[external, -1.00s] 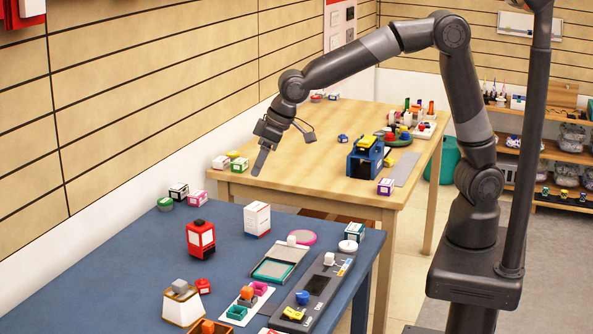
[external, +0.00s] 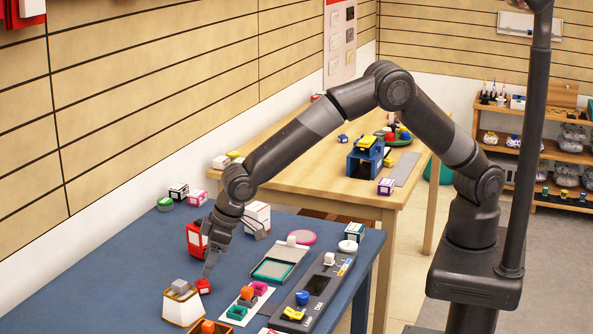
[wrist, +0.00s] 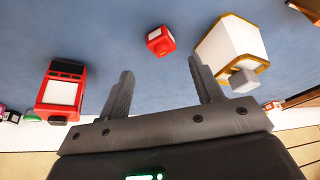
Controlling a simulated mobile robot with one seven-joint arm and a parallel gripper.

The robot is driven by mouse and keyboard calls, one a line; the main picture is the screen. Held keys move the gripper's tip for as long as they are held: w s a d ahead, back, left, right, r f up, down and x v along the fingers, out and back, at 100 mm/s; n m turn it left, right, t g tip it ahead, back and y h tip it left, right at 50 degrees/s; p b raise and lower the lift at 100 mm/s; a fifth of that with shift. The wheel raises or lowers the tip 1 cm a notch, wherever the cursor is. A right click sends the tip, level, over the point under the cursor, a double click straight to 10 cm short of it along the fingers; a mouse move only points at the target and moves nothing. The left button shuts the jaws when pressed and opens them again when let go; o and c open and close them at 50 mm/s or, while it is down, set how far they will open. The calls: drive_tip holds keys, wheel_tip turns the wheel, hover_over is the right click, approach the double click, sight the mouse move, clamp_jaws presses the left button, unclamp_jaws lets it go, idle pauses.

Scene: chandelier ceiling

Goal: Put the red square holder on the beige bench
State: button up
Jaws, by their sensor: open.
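A small red square holder (external: 203,286) sits on the blue table, next to a white lamp-like piece. In the wrist view the holder (wrist: 160,41) lies ahead of my fingertips, between them and apart from both. My gripper (external: 208,273) points down just above it, open and empty; its two spread fingers also show in the wrist view (wrist: 160,70). A larger red box with white panels (external: 193,238) stands behind, partly hidden by my arm. The beige wooden bench (external: 310,176) stands beyond the blue table, partly covered by my arm.
The white gold-edged piece (external: 182,306) is close to the holder and right of my fingers in the wrist view (wrist: 230,45). A grey tray (external: 275,269) and a dark panel (external: 318,288) lie to the right. A blue stand (external: 365,158) occupies the bench's right part.

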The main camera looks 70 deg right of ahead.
sight(202, 277)
drive_tip(key=shift+a+x, duration=0.1)
drive_tip(key=shift+x, duration=1.4)
drive_tip(key=shift+a+x, duration=0.15)
drive_tip(key=shift+x, duration=1.35)
drive_tip(key=shift+s, duration=0.1)
drive_tip(key=c, duration=1.2)
drive_tip(key=shift+c, duration=0.2)
drive_tip(key=shift+r, duration=0.1)
